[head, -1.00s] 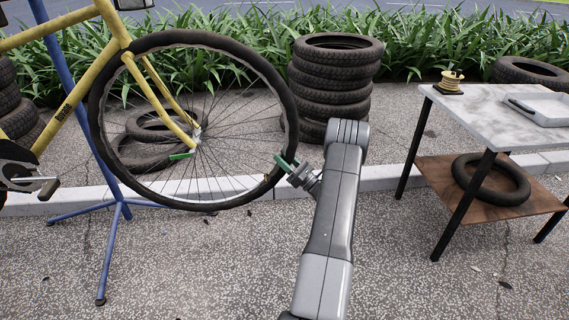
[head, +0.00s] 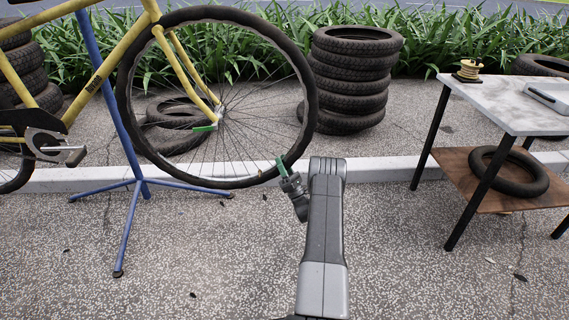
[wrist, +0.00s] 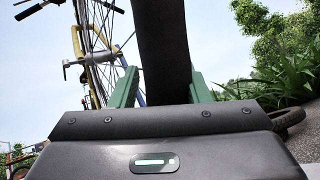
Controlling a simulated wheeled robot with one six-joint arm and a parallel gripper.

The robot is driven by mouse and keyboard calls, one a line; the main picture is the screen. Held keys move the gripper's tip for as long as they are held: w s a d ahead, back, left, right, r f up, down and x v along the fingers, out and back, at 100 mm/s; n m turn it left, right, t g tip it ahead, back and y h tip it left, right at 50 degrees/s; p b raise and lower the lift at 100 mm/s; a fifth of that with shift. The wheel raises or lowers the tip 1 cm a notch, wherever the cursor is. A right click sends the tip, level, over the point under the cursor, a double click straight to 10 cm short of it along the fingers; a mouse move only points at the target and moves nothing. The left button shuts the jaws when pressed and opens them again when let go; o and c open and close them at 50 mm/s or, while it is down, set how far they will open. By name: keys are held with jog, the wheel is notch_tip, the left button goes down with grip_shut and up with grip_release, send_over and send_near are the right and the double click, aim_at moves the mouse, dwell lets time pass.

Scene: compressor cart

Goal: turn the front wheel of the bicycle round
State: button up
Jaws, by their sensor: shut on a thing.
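The yellow bicycle (head: 111,52) is held up on a blue stand (head: 98,75) at the left of the head view. Its front wheel (head: 309,105), with a black tyre and thin spokes, hangs clear of the ground. A small green lever (head: 205,127) shows near the hub. My gripper (head: 281,165) is at the lower right of the wheel, shut on the tyre. In the wrist view, the tyre (wrist: 163,45) passes between the two green fingers of my gripper (wrist: 163,90). The inner finger faces are partly hidden.
A stack of tyres (head: 350,75) stands behind the wheel, before a planted bed. The pavement in front is clear.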

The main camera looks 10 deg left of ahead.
jog(key=shift+w+d, duration=0.15)
jog(key=shift+w, duration=0.05)
jog(key=o, duration=1.3)
jog(key=shift+c, duration=0.2)
jog(key=shift+f, duration=0.15)
jog(key=p+v, duration=0.2)
jog(key=v, duration=1.1)
jog(key=shift+s+d, duration=0.2)
jog(key=shift+f, duration=0.1)
